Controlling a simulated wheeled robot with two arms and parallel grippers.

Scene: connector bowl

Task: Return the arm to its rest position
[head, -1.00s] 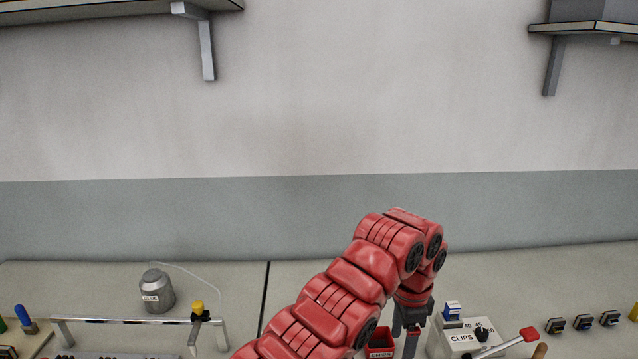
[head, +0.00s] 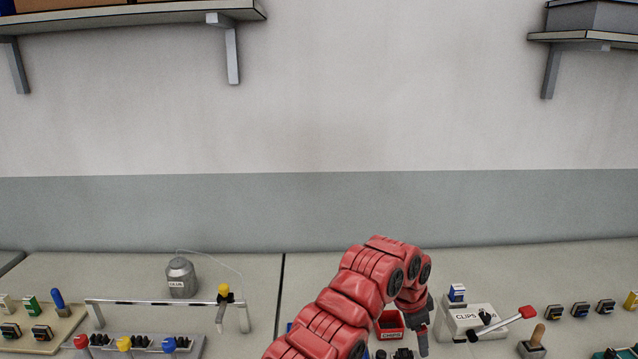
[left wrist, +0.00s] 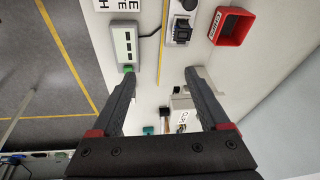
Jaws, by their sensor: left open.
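My left arm, red and segmented, comes up from the bottom middle of the head view and bends down at its wrist. Its gripper (head: 418,338) points down over the bench, just right of a small red bin (head: 390,332). In the left wrist view the two dark fingers (left wrist: 160,76) are wide apart with nothing between them. The red bin also shows in that view (left wrist: 232,28), beyond the fingers to the upper right. My right gripper is in neither view.
A white CLIPS box (head: 472,320) stands close right of the gripper, with a red-tipped lever (head: 527,313) beside it. A grey can (head: 181,279) and a metal rail (head: 150,301) are to the left. Wall shelves (head: 130,14) hang high above.

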